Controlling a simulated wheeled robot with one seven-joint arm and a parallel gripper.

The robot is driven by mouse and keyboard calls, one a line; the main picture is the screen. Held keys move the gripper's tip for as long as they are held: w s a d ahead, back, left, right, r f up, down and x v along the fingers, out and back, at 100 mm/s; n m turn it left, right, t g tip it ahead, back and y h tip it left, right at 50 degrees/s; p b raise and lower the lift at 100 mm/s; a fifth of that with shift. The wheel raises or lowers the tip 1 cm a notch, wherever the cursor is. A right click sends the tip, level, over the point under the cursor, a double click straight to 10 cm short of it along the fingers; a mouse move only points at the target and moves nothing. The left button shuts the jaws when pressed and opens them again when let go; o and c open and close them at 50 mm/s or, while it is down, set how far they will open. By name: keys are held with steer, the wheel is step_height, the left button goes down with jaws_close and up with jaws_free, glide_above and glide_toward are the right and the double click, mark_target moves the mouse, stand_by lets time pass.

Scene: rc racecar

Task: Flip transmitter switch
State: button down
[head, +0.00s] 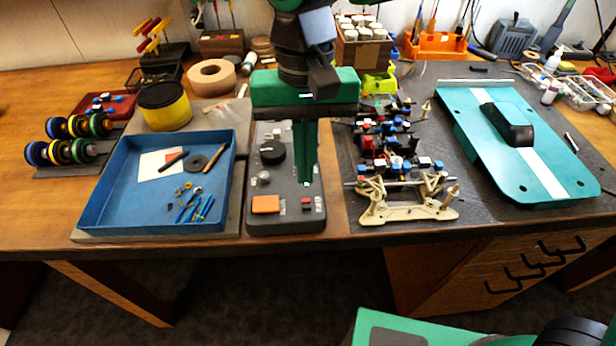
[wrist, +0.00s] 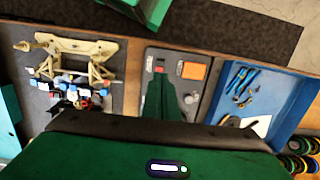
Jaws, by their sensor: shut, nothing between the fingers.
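The transmitter (head: 283,217) is a dark grey box lying on the bench in the middle of the head view. It carries a black knob (head: 272,152), a silver knob (head: 264,178), an orange block (head: 265,204) and a small red switch (head: 306,202). In the wrist view the red switch (wrist: 159,66) and the orange block (wrist: 194,71) show near the box's front edge. My green gripper (head: 306,182) is shut and empty, pointing down over the right side of the transmitter. Its fingertips (wrist: 158,80) appear just behind the red switch; contact cannot be told. The fingers hide part of the panel.
A blue tray (head: 100,210) with small tools and parts stands left of the transmitter. A beige and black car chassis (head: 408,210) lies close on the right. A teal body shell (head: 470,130) lies further right. The bench's front edge (head: 200,247) is close.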

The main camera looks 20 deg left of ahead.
step_height(320, 180, up, 9)
steer(key=w, duration=0.1)
steer(key=shift+a, duration=0.25)
steer(key=shift+r, duration=0.1)
steer(key=w+d+f+m, duration=0.2)
steer(key=w+d, duration=0.1)
steer(key=d, duration=0.7)
steer(key=w+d+f+m, duration=0.2)
steer(key=w+d, duration=0.1)
steer(key=d, duration=0.7)
steer(key=w+d+f+m, duration=0.1)
steer(key=w+d+f, duration=0.15)
steer(key=d, duration=0.75)
steer(key=s+d+f+m, duration=0.2)
steer(key=s+d+f, duration=0.2)
steer(key=s+d, duration=0.3)
steer(key=s+d+f+m+t, duration=0.1)
steer(key=s+d+f+m, duration=0.2)
steer(key=s+d, duration=0.4)
steer(key=d+f, duration=0.1)
steer(key=d, duration=0.6)
steer(key=shift+s+a, duration=0.1)
